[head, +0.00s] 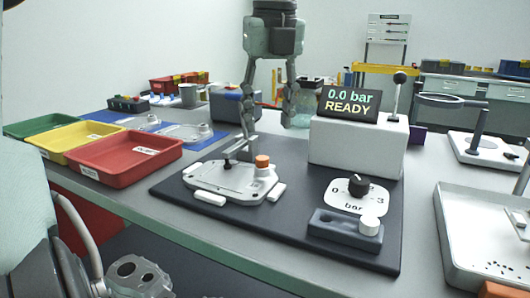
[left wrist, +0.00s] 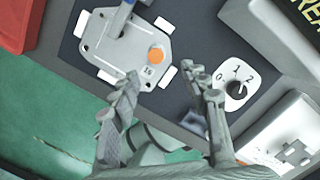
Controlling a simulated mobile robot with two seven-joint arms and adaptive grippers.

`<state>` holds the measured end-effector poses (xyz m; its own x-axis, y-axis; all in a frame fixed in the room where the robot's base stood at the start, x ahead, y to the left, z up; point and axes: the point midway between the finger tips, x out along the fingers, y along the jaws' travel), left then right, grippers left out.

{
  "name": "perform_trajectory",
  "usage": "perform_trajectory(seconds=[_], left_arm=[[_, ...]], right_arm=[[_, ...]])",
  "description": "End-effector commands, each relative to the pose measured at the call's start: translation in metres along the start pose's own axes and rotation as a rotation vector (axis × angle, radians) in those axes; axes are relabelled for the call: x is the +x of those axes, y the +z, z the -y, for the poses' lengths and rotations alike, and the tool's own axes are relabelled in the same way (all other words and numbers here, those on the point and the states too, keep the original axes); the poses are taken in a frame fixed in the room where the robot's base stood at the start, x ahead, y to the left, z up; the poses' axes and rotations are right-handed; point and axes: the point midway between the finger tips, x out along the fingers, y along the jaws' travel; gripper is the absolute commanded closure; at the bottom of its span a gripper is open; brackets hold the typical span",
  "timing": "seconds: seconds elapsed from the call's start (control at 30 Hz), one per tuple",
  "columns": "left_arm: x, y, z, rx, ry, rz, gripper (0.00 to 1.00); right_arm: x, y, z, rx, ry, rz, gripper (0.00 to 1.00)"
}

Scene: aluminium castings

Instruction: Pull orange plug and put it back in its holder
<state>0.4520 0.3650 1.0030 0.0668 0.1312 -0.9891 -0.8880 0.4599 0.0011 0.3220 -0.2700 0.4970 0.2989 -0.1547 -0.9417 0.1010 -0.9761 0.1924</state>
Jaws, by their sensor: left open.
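The orange plug (head: 262,161) stands upright in the light-grey casting (head: 232,183), at the casting's right back corner. In the left wrist view the orange plug (left wrist: 155,55) shows as a round top. My left gripper (head: 268,128) hangs open and empty above the plug, fingers pointing down, apart from it. In the left wrist view its two fingers (left wrist: 168,90) are spread wide. A grey holder block (head: 345,230) lies at the mat's front right, with a white plug (head: 370,225) at its right end and an empty-looking place at its left.
A dial with a black knob (head: 358,186) lies behind the holder. A white box with a display reading 0.0 bar READY (head: 348,104) stands behind it. Red (head: 123,158) and yellow trays are at left; a metal tray (head: 480,240) is at right.

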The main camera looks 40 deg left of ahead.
Motion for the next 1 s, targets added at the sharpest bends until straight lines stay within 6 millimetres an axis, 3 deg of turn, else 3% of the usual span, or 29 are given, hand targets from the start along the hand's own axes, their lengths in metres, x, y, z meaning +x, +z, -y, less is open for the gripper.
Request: perform_trajectory(seconds=[0.37, 0.63, 0.93, 1.0], left_arm=[[0.035, -0.001, -0.003, 0.001, 0.001, -0.004, 0.54], [0.073, -0.001, -0.008, -0.001, 0.0, -0.003, 0.54], [0.078, 0.0, -0.008, -0.001, -0.001, 0.001, 0.54], [0.078, 0.0, -0.008, -0.001, -0.001, 0.001, 0.62]], right_arm=[[-0.003, 0.002, -0.001, -0.003, 0.004, 0.002, 0.6], [0.002, 0.003, -0.002, -0.005, 0.004, 0.006, 0.6], [0.003, 0.003, -0.002, -0.005, 0.003, 0.006, 0.6], [0.003, 0.003, -0.002, -0.005, 0.003, 0.006, 0.6]])
